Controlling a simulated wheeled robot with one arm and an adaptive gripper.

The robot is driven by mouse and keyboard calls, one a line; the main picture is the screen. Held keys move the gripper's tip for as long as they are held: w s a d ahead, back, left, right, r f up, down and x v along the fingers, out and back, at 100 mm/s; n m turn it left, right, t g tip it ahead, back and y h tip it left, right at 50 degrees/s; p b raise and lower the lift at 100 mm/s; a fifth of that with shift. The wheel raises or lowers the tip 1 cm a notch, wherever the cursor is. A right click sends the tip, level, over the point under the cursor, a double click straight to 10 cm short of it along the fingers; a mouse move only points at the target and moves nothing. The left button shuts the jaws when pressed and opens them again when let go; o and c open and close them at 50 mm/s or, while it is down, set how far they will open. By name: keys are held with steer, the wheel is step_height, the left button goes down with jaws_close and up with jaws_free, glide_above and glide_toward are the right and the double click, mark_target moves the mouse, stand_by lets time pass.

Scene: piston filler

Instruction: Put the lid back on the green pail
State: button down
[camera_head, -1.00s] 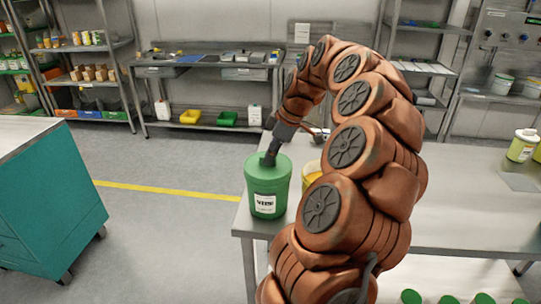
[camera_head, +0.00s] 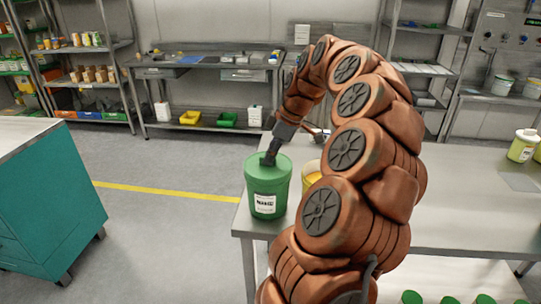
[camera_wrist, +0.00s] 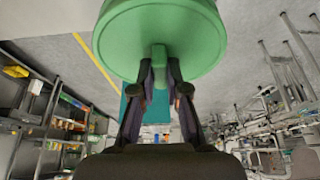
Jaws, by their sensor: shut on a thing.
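The green pail (camera_head: 267,198) stands upright near the left end of the steel table, with a white label on its front. The green lid (camera_head: 284,163) is at the top of the pail; from here I cannot tell whether it is fully seated. In the wrist view the round lid (camera_wrist: 195,32) fills the top, with a small knob (camera_wrist: 159,62) between my fingers. My gripper (camera_head: 268,159) is above the pail, shut on the lid's knob. In the wrist view its two fingers (camera_wrist: 159,80) press the knob from both sides.
A yellow-topped container (camera_head: 311,177) stands just right of the pail, partly hidden by my arm. The steel table (camera_head: 455,205) is mostly clear toward the right. A white-capped jar (camera_head: 522,146) stands at its far right. A teal cabinet (camera_head: 50,205) is at left across open floor.

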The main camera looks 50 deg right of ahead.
steer(key=c, duration=0.6)
jaws_free()
steer(key=shift+r, duration=0.1)
steer(key=shift+r+p, duration=0.95)
steer(key=shift+r, duration=2.45)
jaws_close()
steer(key=shift+f+b, duration=2.05)
steer(key=shift+f, duration=0.85)
